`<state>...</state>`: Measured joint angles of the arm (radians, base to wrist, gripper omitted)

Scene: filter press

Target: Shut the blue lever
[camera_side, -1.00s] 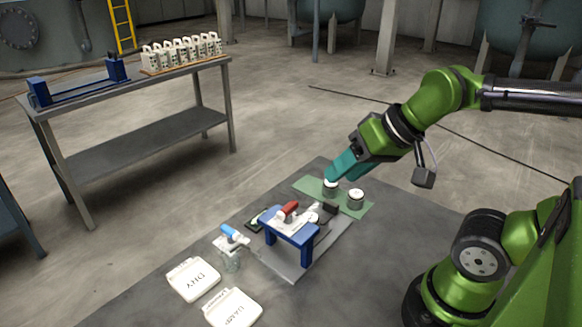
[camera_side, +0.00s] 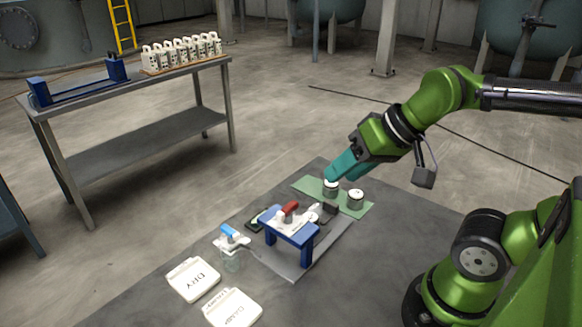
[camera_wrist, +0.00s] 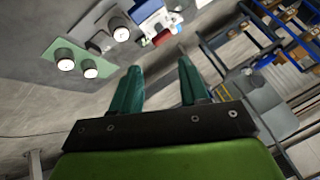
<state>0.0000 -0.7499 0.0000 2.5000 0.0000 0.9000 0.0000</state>
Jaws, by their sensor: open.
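The blue lever (camera_side: 229,230) tops a small white fixture (camera_side: 232,241) at the left of the work area, above a clear part that is hard to make out. A red lever (camera_side: 290,208) sits on the blue stand (camera_side: 291,230) to its right. My gripper (camera_side: 330,175) is up and to the right of both, above the green mat (camera_side: 308,185) and away from the blue lever. In the wrist view its two teal fingers (camera_wrist: 158,80) are apart with nothing between them. The blue lever cannot be told surely in the wrist view.
Two small white-topped cylinders (camera_side: 355,198) are on the green mat. White trays marked DRY (camera_side: 193,279) and apparently DAMP (camera_side: 232,309) lie at the front left. A metal table (camera_side: 150,95) with several white items (camera_side: 182,52) stands behind. The blue stand lies between gripper and blue lever.

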